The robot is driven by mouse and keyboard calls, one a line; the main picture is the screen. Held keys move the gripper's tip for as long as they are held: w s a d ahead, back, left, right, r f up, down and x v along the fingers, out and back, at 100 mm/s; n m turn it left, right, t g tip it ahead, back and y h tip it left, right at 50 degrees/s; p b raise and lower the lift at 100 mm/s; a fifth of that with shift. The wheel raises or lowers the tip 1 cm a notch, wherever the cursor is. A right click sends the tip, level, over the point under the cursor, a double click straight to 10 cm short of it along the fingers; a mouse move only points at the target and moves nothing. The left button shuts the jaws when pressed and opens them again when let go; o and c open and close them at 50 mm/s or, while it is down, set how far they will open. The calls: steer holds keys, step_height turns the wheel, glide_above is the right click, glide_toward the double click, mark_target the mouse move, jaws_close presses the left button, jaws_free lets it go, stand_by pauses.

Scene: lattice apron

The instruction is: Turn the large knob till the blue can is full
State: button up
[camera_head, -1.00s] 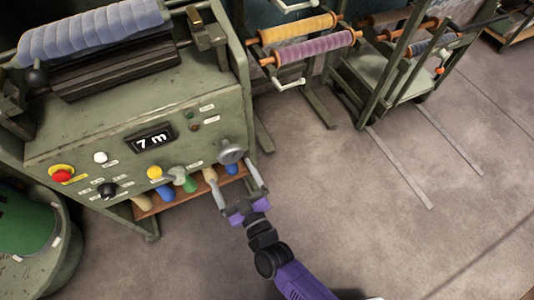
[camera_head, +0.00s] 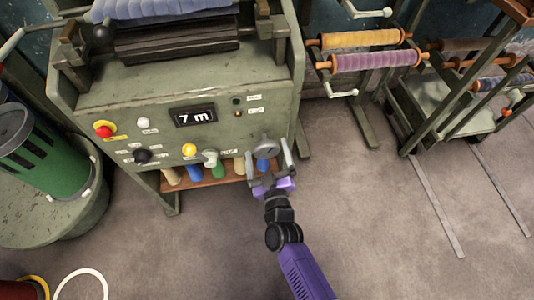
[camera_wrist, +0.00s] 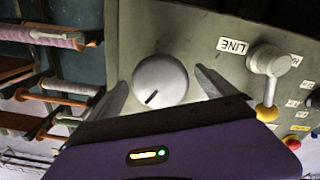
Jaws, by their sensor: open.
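The large round grey knob (camera_head: 265,145) is at the right end of the green machine's front panel. It also shows in the wrist view (camera_wrist: 161,76), with a dark pointer line towards its lower left. My gripper (camera_head: 268,152) is open, with one finger on each side of the knob. In the wrist view its fingers (camera_wrist: 160,82) flank the knob with visible gaps; I see no contact. The display (camera_head: 194,115) reads 7 m. I cannot make out a blue can; a green can (camera_head: 62,165) with dark stripes stands on the left.
A smaller grey lever knob (camera_wrist: 268,61) sits beside a LINE label. A red button (camera_head: 103,129), a yellow knob (camera_head: 189,149) and a black knob (camera_head: 142,156) share the panel. A shelf with coloured handles lies below.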

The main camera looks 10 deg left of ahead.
steer(key=shift+c, duration=0.5)
steer(key=c, duration=1.3)
steer(key=shift+m, duration=0.4)
steer(key=m, duration=0.5)
steer(key=shift+f+m+b, duration=0.1)
steer(key=shift+m+b, duration=0.2)
steer(key=m+b, duration=0.1)
steer(key=m, duration=0.4)
steer(key=shift+a+m, duration=0.1)
steer(key=shift+m, duration=0.2)
steer(key=m+b, duration=0.2)
steer(key=m, duration=0.4)
steer(key=m+b, duration=0.1)
steer(key=m, duration=0.4)
steer(key=shift+m, duration=0.4)
